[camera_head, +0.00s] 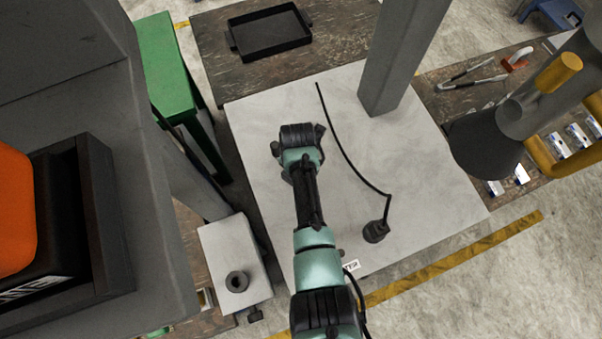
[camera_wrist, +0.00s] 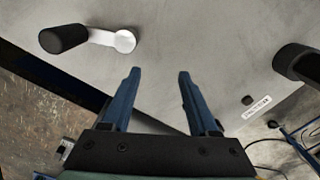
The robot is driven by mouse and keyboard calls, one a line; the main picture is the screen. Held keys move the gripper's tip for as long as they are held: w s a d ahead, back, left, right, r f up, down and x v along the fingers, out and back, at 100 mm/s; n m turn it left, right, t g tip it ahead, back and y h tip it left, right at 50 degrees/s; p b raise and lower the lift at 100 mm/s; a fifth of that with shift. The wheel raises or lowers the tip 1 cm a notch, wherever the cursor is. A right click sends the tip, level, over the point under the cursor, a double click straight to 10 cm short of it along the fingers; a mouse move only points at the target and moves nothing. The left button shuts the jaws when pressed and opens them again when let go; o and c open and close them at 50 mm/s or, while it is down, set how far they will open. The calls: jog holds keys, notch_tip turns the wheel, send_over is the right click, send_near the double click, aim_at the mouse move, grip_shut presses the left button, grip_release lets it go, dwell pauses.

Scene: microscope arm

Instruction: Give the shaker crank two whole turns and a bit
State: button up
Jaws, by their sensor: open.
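The shaker crank shows in the wrist view at the upper left. It has a black knob (camera_wrist: 64,38) and a short silver-white arm (camera_wrist: 112,38), whose round end lies to the knob's right. The crank lies against a pale grey surface (camera_wrist: 185,35). My gripper (camera_wrist: 159,72) is open and empty, with its two blue fingers apart. The fingertips are below and to the right of the crank in the picture, not touching it. In the head view my teal and black arm reaches over the pale tabletop (camera_head: 420,165); I cannot make out the crank or the fingertips there.
A black cylindrical piece (camera_wrist: 297,62) stands at the wrist view's right edge, near a small label (camera_wrist: 256,107). In the head view a grey column (camera_head: 395,60) rises from the tabletop, and a thin black cable (camera_head: 347,155) runs across it. A black tray (camera_head: 268,32) lies behind.

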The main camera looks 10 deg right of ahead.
jog(key=shift+r, duration=0.1)
notch_tip(320, 180, up, 8)
dwell(0.8)
